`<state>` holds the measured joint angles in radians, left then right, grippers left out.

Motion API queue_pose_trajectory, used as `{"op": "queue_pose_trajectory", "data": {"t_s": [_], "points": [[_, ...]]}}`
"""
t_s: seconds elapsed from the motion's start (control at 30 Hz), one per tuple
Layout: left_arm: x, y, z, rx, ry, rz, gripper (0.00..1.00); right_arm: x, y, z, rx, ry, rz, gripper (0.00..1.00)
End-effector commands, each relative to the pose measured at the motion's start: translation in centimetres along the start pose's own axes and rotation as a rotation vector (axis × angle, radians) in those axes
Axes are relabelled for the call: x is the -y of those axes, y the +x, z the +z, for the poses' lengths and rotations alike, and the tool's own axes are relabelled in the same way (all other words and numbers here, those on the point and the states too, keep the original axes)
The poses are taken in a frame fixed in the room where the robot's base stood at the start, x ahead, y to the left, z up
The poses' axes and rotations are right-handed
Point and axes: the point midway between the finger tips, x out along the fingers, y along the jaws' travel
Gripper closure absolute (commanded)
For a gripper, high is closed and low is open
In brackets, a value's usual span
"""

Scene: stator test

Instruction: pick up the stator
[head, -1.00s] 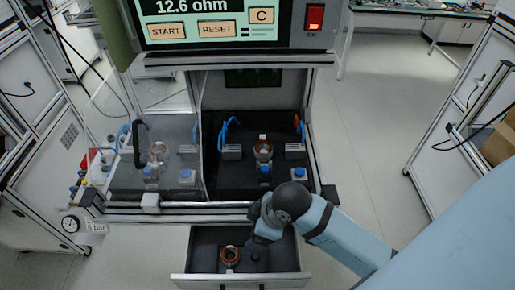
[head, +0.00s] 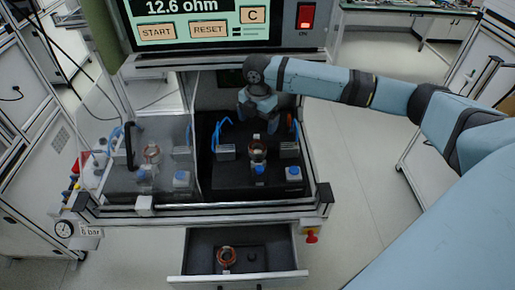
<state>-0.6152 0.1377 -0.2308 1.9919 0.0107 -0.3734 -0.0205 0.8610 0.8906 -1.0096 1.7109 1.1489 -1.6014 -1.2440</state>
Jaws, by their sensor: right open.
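A copper-wound stator (head: 257,152) sits on its mount in the open right bay of the test station. A second stator (head: 151,153) is in the left bay behind a clear cover. A third stator (head: 226,256) lies in the open drawer below. My right gripper (head: 258,127) points down into the right bay, with its two fingers apart. In the picture it is just above the right-bay stator, and nothing shows between the fingers. I cannot tell its exact height or depth from that stator. My left gripper is not in view.
Grey clamp blocks with blue hoses (head: 225,152) stand on either side of the right-bay stator, with blue buttons (head: 293,173) in front. The display panel (head: 200,20) overhangs the bay. The drawer (head: 240,277) stands open below, with a red knob (head: 311,237) at its upper right.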

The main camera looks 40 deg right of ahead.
Motion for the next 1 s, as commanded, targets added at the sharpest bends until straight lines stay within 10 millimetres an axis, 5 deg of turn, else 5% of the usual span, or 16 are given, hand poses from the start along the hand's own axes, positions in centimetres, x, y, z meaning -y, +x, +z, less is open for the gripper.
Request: {"op": "queue_pose_trajectory", "data": {"t_s": [0.43, 1.0], "points": [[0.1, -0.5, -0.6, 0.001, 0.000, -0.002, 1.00, -0.1, 6.8, 0.4, 0.000, -0.002, -0.004, 0.05], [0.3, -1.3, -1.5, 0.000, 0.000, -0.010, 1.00, -0.6, 13.0, 0.7, 0.000, -0.003, -0.003, 0.05]]}}
